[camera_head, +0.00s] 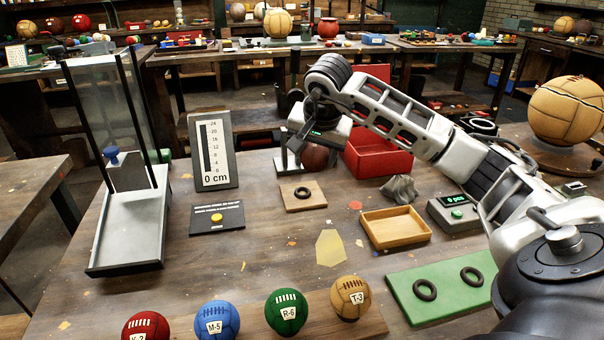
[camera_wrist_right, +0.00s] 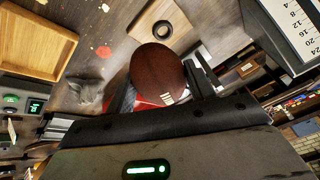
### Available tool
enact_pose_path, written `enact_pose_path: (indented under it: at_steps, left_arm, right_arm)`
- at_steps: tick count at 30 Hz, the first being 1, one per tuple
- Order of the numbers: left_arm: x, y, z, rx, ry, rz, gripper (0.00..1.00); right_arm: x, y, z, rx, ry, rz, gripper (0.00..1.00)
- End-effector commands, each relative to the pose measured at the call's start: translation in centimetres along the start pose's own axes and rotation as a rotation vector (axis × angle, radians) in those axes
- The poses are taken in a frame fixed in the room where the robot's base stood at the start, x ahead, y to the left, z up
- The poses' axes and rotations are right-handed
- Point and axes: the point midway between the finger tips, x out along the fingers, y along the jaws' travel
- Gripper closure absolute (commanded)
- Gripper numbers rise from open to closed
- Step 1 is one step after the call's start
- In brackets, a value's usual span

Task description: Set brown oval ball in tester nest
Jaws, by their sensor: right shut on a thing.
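The brown oval ball (camera_wrist_right: 158,72) is between the fingers of my right gripper (camera_wrist_right: 160,88) in the wrist view, with white lacing on its lower side. In the head view the ball (camera_head: 314,158) hangs below my right gripper (camera_head: 304,150), just behind a small wooden plate (camera_head: 292,207) that bears a black ring nest (camera_head: 303,192). The ring is empty and also shows in the wrist view (camera_wrist_right: 162,31), beyond the ball. The ball is apart from the ring. My left gripper is out of view.
A red open bin (camera_head: 377,160) stands right of the ball, a height gauge (camera_head: 213,155) left of it. Several laced balls (camera_head: 287,311) line the front.

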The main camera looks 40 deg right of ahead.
Motion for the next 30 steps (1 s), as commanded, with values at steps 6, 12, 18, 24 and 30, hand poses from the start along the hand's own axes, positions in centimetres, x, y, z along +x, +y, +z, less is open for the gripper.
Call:
enact_pose_path:
  at_steps: [6,12,18,24,30]
  left_arm:
    - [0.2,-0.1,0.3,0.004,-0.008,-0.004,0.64]
    - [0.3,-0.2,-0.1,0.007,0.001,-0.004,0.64]
    - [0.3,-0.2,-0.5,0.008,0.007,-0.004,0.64]
    - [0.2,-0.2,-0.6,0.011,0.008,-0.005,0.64]
    - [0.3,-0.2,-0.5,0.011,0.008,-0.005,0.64]
  right_arm:
    - [5.0,-1.6,-0.4,0.001,-0.004,0.0,0.75]
    - [6.7,-2.2,-0.7,0.0,0.0,-0.002,0.75]
    - [8.8,-2.1,0.0,-0.002,-0.004,0.002,0.75]
    - [10.2,-1.8,0.4,0.0,0.002,-0.001,0.75]
    - [10.2,-1.7,0.4,-0.001,0.002,-0.001,0.75]
